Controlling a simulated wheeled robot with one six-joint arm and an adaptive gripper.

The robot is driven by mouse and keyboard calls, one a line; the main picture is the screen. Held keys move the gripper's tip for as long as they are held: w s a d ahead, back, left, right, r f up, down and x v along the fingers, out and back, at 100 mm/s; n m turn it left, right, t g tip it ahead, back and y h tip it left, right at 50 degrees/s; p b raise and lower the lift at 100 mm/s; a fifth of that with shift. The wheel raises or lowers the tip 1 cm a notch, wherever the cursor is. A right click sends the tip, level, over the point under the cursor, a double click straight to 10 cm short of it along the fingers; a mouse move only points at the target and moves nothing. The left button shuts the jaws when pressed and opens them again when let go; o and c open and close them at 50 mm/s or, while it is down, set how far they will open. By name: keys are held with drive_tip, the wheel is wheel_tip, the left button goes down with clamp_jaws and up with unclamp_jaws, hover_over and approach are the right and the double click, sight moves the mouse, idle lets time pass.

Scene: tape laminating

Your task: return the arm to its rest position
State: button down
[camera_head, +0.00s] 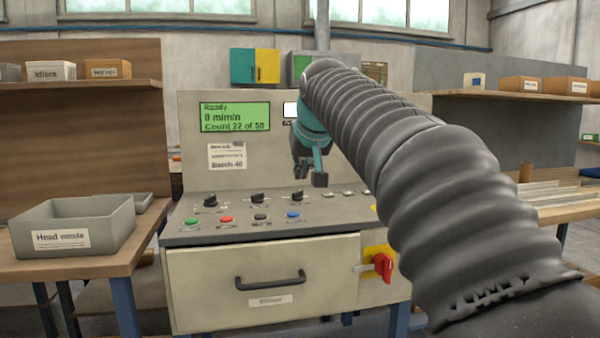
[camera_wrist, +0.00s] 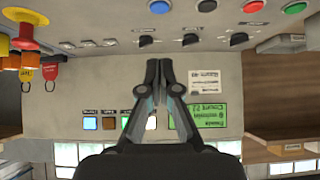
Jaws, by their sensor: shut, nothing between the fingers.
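My arm, in a grey ribbed sleeve (camera_head: 430,165), reaches from the lower right of the head view toward the control machine (camera_head: 210,265). My gripper (camera_head: 318,182) hangs in front of the machine's upright panel, above its row of knobs, apart from them as far as I can tell. In the wrist view my gripper (camera_wrist: 159,66) shows its two dark fingers meeting at the tips, with nothing between them. That view is upside down, with the machine's panel behind the fingers.
The machine has a green display (camera_head: 234,117), coloured buttons, a drawer handle (camera_head: 270,281) and a red switch (camera_head: 382,265). A grey "Head waste" bin (camera_head: 75,238) sits on the left table. Shelves with boxes stand on both sides. My sleeve hides part of the right side.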

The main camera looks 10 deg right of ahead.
idle(0.3)
drive_tip(key=s+f+g, duration=0.2)
drive_tip(key=s+f, duration=0.2)
drive_tip(key=f, duration=0.9)
drive_tip(key=s+f, duration=0.9)
drive_tip(key=s, duration=0.5)
drive_tip(key=s+f+g, duration=0.1)
drive_tip(key=s+f, duration=0.8)
drive_tip(key=s, duration=0.5)
drive_tip(key=shift+f+g, duration=0.25)
drive_tip(key=shift+g, duration=0.05)
drive_tip(key=shift+a, duration=0.1)
